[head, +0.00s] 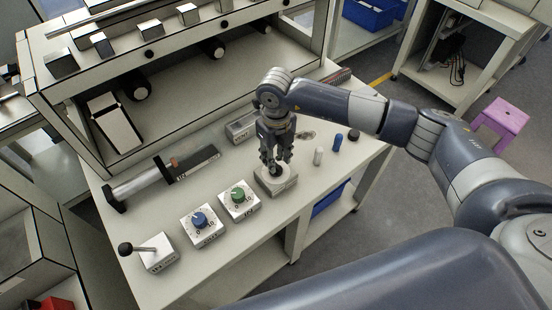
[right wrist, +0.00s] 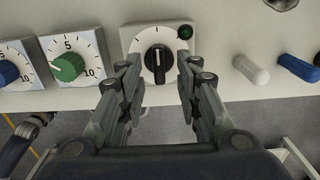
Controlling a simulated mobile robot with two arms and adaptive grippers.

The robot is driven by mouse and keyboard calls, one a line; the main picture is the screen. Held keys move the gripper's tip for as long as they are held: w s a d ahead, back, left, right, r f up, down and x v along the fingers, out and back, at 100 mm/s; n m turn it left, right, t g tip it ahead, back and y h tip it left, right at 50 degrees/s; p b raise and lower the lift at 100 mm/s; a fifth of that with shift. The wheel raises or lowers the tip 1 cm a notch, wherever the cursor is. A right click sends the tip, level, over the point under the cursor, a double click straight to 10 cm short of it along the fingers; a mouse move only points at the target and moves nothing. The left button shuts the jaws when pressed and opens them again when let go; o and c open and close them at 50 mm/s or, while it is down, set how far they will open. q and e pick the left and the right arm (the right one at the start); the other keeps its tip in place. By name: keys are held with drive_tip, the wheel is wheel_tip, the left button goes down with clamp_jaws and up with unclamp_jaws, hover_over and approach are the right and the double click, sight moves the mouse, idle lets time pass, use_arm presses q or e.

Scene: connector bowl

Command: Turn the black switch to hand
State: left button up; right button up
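The black switch (right wrist: 158,60) is a round black knob on a pale square box. In the right wrist view its white pointer line stands upright, toward a mark at the top of the plate. A small dark green round part sits at the plate's upper right. In the head view the switch box (head: 277,186) stands near the table's front edge, its knob partly hidden by my right gripper (head: 275,160). The right gripper points down over it. In the right wrist view its fingers (right wrist: 155,76) are spread on either side of the knob, with gaps visible. My left gripper is out of view.
Left of the switch are a green dial (head: 238,195), a blue dial (head: 200,219) and a lever box (head: 158,254). White (head: 318,156) and blue (head: 338,142) pegs stand to its right. A shelf unit (head: 190,85) rises behind.

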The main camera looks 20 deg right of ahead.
drive_tip(key=shift+f, duration=1.45)
drive_tip(key=shift+a, duration=0.1)
clamp_jaws()
drive_tip(key=shift+f+n+b, duration=0.1)
drive_tip(key=shift+n+b, duration=0.4)
drive_tip(key=shift+b, duration=0.15)
drive_tip(key=n+b, duration=0.5)
drive_tip(key=b, duration=0.1)
drive_tip(key=shift+n+b, duration=1.6)
drive_tip(key=shift+r, duration=0.2)
